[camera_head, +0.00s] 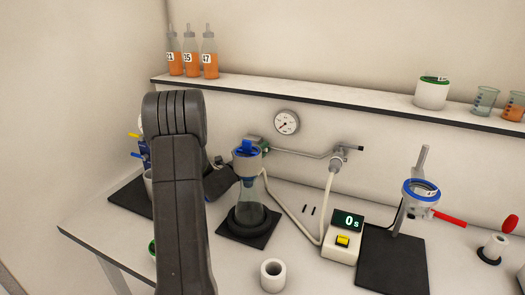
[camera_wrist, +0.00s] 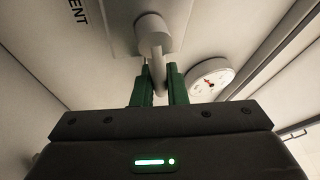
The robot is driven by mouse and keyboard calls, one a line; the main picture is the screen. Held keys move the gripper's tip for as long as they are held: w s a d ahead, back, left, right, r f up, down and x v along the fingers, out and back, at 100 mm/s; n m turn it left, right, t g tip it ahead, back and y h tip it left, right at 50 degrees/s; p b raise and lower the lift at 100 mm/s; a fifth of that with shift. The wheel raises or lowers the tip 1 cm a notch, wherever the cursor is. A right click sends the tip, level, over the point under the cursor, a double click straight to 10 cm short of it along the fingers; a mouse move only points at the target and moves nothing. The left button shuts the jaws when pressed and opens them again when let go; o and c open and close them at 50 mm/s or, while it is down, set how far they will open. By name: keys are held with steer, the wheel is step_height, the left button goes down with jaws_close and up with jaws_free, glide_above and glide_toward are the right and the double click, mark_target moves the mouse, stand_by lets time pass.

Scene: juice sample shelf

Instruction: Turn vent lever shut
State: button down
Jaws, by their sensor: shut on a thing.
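The vent lever (camera_wrist: 157,66) is a pale grey bar on a round hub (camera_wrist: 153,33), near a printed label ending in "ENT" (camera_wrist: 80,14) in the wrist view. My gripper (camera_wrist: 158,84) has its green fingers closed on either side of the lever's free end. The lever points from its hub toward the gripper. In the head view my arm covers much of the left-centre, and the lever cannot be made out clearly there.
A round gauge (camera_wrist: 210,78) sits right of the lever; it also shows on the wall in the head view (camera_head: 286,122). A flask (camera_head: 250,205) with a blue-topped funnel stands close to my arm. A timer box (camera_head: 342,240) and a stand (camera_head: 422,175) are farther right.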

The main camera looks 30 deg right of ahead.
steer(key=shift+f, duration=0.15)
steer(key=b, duration=0.2)
steer(key=shift+f+m+b, duration=0.3)
steer(key=shift+m+b, duration=0.05)
steer(key=shift+m, duration=0.05)
steer(key=m+b, duration=0.1)
steer(key=b, duration=0.2)
steer(key=shift+f+g+y, duration=0.15)
steer(key=shift+g+y, duration=0.15)
steer(key=shift+g, duration=0.1)
steer(key=shift+m, duration=0.3)
steer(key=c, duration=1.5)
jaws_free()
steer(key=shift+o, duration=0.2)
steer(key=shift+a, duration=0.1)
